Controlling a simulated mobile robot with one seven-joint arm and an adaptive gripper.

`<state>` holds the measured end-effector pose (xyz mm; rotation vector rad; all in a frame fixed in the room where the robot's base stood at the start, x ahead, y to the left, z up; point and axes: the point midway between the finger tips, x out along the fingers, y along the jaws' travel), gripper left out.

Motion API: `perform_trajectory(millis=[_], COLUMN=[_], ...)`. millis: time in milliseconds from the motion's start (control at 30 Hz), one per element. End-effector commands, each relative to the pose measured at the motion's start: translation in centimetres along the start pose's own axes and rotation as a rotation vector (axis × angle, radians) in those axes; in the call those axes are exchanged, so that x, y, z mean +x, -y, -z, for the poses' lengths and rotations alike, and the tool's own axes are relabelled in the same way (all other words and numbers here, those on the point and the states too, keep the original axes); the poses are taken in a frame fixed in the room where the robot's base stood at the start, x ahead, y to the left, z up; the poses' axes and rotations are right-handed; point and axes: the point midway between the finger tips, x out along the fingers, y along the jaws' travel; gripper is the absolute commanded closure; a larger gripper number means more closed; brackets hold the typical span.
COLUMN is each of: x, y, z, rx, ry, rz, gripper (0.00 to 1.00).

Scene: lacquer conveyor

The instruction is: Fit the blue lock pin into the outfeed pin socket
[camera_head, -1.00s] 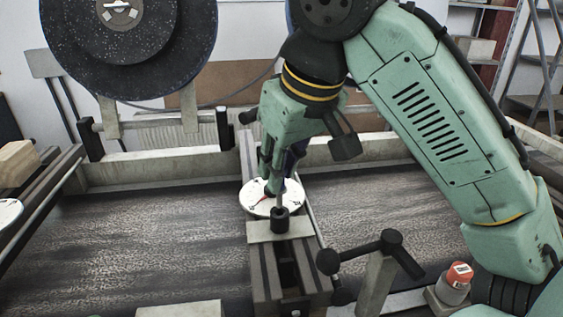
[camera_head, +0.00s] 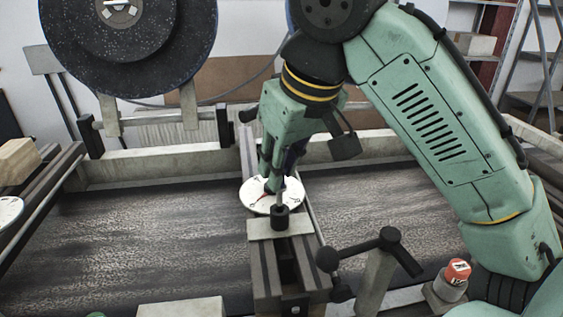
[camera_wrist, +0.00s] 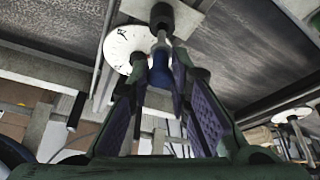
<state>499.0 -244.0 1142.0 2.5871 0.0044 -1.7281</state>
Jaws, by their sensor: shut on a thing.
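My gripper (camera_head: 275,181) points down over the middle rail in the head view. In the wrist view its fingertips (camera_wrist: 158,84) close on the blue lock pin (camera_wrist: 160,72), one on each side of its blue body. A thin grey shaft runs from the blue body to a black round collar (camera_wrist: 162,14), which looks like the outfeed pin socket. The collar (camera_head: 280,217) stands on a pale plate (camera_head: 266,229) in the head view. The shaft end meets the collar in the picture; how deep it sits inside is hidden.
A white marked disc (camera_head: 256,199) lies right beside and behind the collar, close to my fingers. A black-knobbed lever (camera_head: 390,240) and a red-capped button (camera_head: 457,269) stand to the right. Dark belts (camera_head: 150,235) lie on both sides of the rail.

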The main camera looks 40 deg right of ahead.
Motion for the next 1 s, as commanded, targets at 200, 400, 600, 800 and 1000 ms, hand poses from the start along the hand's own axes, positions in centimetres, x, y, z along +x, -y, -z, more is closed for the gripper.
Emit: perform_trajectory(millis=[200,400,600,800,1000], x=[0.3,0.8,1.3,1.8,2.2], y=[0.0,0.0,0.0,0.0,0.1], z=[-0.1,-0.3,-0.5,-0.7,-0.9], rx=[0.0,0.0,0.0,0.0,0.0], ry=[0.0,0.0,0.0,0.0,0.0], rz=[0.0,-0.001,-0.001,-0.001,0.0], gripper=[1.0,1.0,1.0,1.0,1.0])
